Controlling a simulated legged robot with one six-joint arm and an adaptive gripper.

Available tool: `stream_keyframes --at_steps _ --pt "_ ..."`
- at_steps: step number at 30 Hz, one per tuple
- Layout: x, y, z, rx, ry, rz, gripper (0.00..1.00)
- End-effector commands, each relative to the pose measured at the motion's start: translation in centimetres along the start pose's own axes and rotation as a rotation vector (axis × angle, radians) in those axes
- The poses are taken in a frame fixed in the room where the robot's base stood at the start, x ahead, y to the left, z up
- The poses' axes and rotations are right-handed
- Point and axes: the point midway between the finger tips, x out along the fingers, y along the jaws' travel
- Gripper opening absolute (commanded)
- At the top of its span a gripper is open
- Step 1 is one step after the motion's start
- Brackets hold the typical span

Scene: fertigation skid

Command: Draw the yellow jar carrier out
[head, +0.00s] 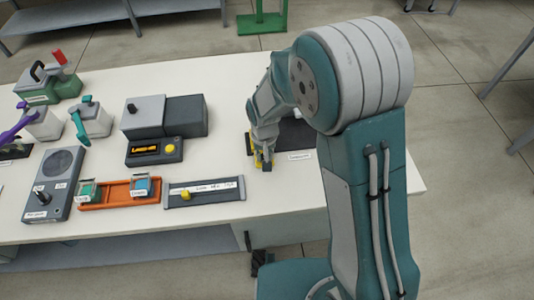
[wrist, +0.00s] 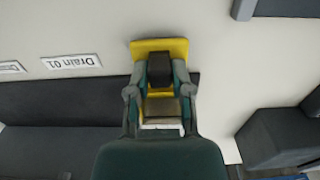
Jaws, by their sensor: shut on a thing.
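The yellow jar carrier (head: 258,160) is at the front left edge of a dark grey unit (head: 295,136) on the bench, mostly hidden by my gripper (head: 264,146). In the wrist view the carrier shows as a yellow plate (wrist: 157,44) with a dark block (wrist: 160,70) in front of it. My gripper (wrist: 160,88) is shut on the carrier, with a finger on each side. The dark unit also shows in the wrist view (wrist: 60,108). How far the carrier sits inside the unit cannot be told.
A grey slider panel with a yellow knob (head: 186,195) lies left of my gripper. An orange rack (head: 118,196) and a grey box (head: 186,115) stand farther left. A white label (wrist: 71,62) lies beside the dark unit. The bench top (head: 285,187) in front is clear.

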Motion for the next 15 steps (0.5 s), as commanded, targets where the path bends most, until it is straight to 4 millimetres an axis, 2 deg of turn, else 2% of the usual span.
stream_keyframes --at_steps 2,3,5,6,15 --pt "0.11 -0.21 0.13 -0.001 -0.003 -0.001 0.0" --pt "0.11 -0.23 0.13 -0.001 -0.003 -0.001 0.33" --pt "0.11 -0.25 0.12 -0.001 -0.003 -0.001 0.59" --pt "0.1 -0.24 0.11 -0.002 -0.003 -0.001 0.63" --pt "-0.05 0.0 0.07 -0.001 0.0 -0.002 0.63"
